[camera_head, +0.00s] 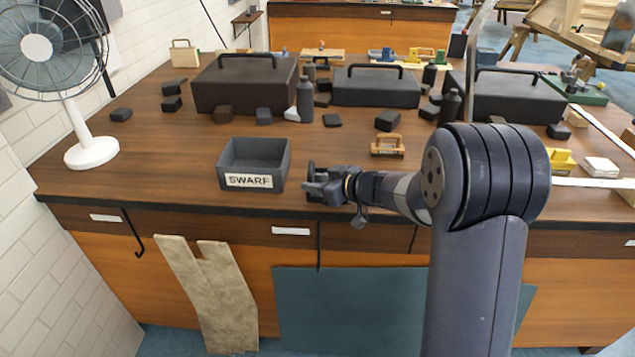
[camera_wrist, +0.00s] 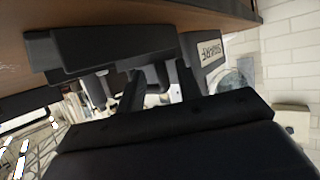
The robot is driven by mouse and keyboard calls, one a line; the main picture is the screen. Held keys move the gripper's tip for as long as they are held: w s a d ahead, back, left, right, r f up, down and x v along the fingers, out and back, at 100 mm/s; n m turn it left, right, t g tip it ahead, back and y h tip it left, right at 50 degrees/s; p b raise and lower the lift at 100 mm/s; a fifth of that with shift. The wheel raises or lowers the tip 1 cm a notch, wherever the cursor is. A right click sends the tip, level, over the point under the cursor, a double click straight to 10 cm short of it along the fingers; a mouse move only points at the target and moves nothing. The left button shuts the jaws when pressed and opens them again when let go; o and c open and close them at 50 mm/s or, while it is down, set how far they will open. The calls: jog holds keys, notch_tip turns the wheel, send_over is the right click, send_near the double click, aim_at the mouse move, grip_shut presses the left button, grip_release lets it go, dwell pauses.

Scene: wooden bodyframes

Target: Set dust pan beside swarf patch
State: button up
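A dark open-topped bin (camera_head: 253,181) labelled SWARF stands near the table's front edge. My gripper (camera_head: 318,184) is just right of it, low over the front edge, pointing left. In the wrist view, which is upside down, the bin's dark side and label (camera_wrist: 208,49) show close ahead of my gripper (camera_wrist: 160,75). Its two fingers look apart, with no clear object between them. I cannot pick out a dust pan for sure. No loose swarf patch is clear on the table; the word shows only on the bin.
Large dark toolboxes (camera_head: 375,90) and several small dark blocks fill the table's back. A wooden-handled item (camera_head: 387,146) lies behind my arm. A white fan (camera_head: 92,150) stands at the left. The table (camera_head: 160,165) is clear left of the bin.

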jog(key=shift+r, duration=0.1)
jog(key=shift+s+d+r, duration=0.1)
jog(key=shift+d+r, duration=0.05)
jog(key=p+v, duration=0.1)
jog(key=v, duration=1)
jog(key=shift+s+d+r, duration=0.2)
